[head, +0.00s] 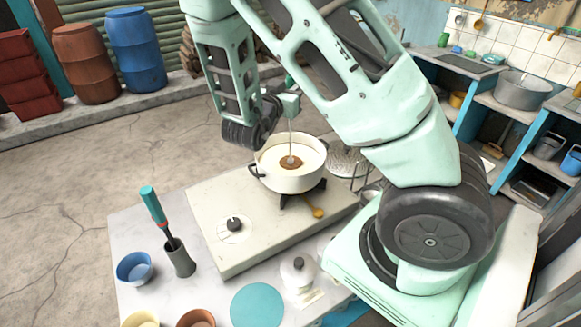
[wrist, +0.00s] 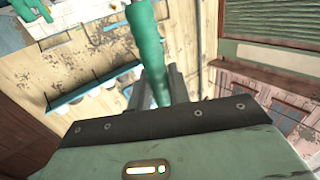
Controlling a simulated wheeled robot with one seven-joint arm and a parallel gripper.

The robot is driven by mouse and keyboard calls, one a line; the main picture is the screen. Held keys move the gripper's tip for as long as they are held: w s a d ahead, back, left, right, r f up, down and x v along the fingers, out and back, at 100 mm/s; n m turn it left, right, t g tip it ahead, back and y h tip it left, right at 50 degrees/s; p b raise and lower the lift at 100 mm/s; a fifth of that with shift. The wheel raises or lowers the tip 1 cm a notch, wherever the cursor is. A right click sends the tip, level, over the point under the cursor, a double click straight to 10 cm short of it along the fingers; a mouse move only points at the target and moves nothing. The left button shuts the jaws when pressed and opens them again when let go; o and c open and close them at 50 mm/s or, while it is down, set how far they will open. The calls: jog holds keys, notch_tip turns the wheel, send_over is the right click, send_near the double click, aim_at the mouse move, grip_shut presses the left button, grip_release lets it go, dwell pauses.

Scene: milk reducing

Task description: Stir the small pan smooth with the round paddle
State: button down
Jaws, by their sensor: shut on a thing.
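The small white pan (head: 290,180) stands on a dark burner stand on the cream stove top. It holds pale liquid with a brown patch near the middle. The thin metal stem of the paddle (head: 290,138) stands nearly upright in the liquid, its lower end at the brown patch. The paddle's round end is not clearly visible. My gripper (wrist: 163,84) is shut on the paddle's green handle, which runs between the dark fingers in the wrist view. In the head view my arm reaches over the pan and partly hides the grip.
Left of the stove, a grey holder (head: 179,260) carries a teal-handled tool, beside a blue bowl (head: 134,268). A white lidded pot (head: 298,271) and a teal disc (head: 257,305) are in front. A wire rack (head: 347,160) stands close right of the pan.

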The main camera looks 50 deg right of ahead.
jog(key=shift+r+p, duration=3.55)
jog(key=shift+r, duration=0.85)
jog(key=shift+r+p, duration=0.7)
jog(key=shift+r, duration=0.1)
jog(key=shift+f, duration=0.1)
